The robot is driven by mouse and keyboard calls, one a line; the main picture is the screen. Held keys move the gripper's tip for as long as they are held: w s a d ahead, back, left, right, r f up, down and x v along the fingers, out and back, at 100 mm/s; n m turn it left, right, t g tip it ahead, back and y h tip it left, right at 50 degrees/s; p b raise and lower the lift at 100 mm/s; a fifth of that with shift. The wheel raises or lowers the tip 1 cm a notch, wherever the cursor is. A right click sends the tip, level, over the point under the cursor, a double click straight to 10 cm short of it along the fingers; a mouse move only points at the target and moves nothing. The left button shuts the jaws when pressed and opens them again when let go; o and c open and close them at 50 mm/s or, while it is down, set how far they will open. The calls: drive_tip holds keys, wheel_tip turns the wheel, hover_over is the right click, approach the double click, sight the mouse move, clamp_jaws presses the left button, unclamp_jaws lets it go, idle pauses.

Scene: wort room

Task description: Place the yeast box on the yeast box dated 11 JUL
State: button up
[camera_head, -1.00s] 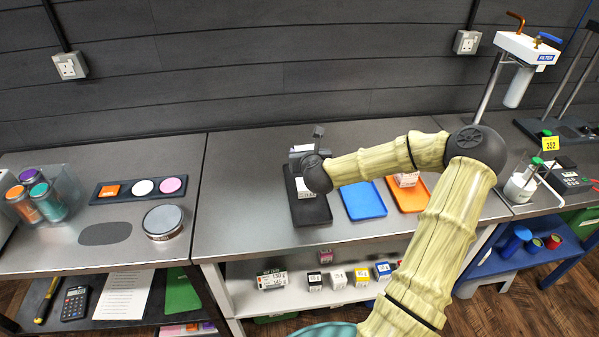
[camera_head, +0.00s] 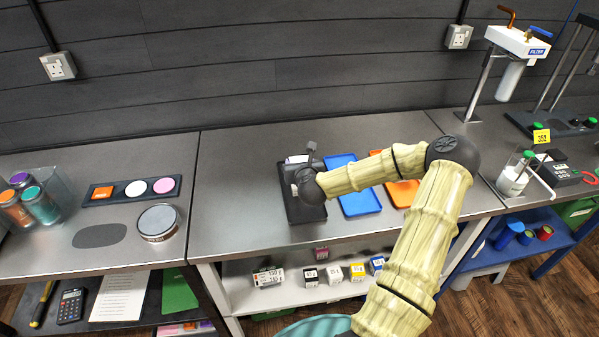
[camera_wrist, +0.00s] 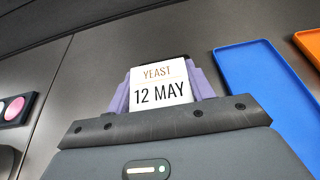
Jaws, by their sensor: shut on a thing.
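A white yeast box (camera_wrist: 160,88) reading "YEAST 12 MAY" is between the purple fingers of my gripper (camera_wrist: 162,92), which is shut on it in the wrist view. In the head view my gripper (camera_head: 310,160) is over the black tray (camera_head: 304,213) on the middle bench, and a pale box edge (camera_head: 297,159) shows beside it. My wrist hides most of this box and part of the tray. I can read no 11 JUL date in either view. What lies under the held box is hidden.
A blue tray (camera_head: 360,203) and an orange tray (camera_head: 402,196) lie to the right, the orange one partly behind my arm. Several small boxes (camera_head: 333,275) stand on the shelf below. A round tin (camera_head: 158,222) stands on the left bench. Bare bench lies left of the black tray.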

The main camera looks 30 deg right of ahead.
drive_tip(key=shift+f, duration=1.8)
drive_tip(key=shift+f, duration=0.2)
drive_tip(key=o, duration=1)
drive_tip(key=shift+r, duration=0.1)
drive_tip(key=shift+r, duration=0.1)
drive_tip(key=b+v, duration=0.1)
drive_tip(key=v, duration=1.1)
